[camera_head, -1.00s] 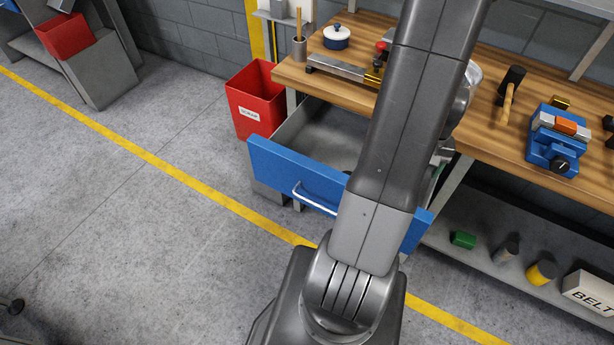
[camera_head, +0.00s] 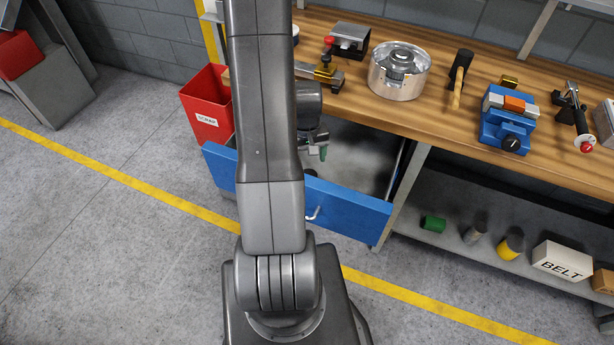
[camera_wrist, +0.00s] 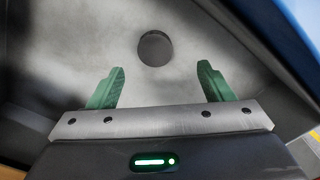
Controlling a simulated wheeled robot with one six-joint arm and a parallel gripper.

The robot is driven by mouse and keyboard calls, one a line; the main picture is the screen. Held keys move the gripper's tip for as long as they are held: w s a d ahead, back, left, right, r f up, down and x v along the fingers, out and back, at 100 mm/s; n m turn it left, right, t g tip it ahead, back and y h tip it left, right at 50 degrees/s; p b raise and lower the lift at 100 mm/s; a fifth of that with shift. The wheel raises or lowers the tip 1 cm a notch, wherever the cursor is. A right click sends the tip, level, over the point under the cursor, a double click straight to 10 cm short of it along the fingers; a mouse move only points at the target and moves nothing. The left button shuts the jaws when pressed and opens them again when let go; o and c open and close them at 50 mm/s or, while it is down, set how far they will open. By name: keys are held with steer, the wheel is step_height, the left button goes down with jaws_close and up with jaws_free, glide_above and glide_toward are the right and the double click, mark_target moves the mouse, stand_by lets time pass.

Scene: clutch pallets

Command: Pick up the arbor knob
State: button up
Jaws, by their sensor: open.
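A dark grey round disc (camera_wrist: 155,48), which looks like the arbor knob, lies on the pale floor of the open blue-fronted drawer (camera_head: 350,208). In the wrist view it sits beyond the fingertips, roughly centred between them. My gripper (camera_wrist: 160,67) is open and empty, with one green finger on each side and a gap wider than the disc. In the head view my gripper (camera_head: 318,150) reaches down into the drawer, and my arm hides the drawer's left part.
The wooden bench (camera_head: 440,110) above the drawer carries a round metal chuck (camera_head: 398,82), a hammer (camera_head: 458,78) and a blue vise (camera_head: 508,122). A red scrap bin (camera_head: 206,108) stands left of the drawer. A lower shelf holds a belt box (camera_head: 562,262).

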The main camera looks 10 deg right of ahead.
mark_target(309, 173)
steer(key=shift+f, duration=1.4)
steer(key=shift+d+f+p, duration=0.2)
steer(key=shift+f, duration=0.8)
steer(key=shift+d+f+p, duration=0.2)
steer(key=shift+f, duration=1.4)
steer(key=c, duration=1.1)
steer(key=shift+o, duration=0.2)
steer(key=shift+r, duration=0.1)
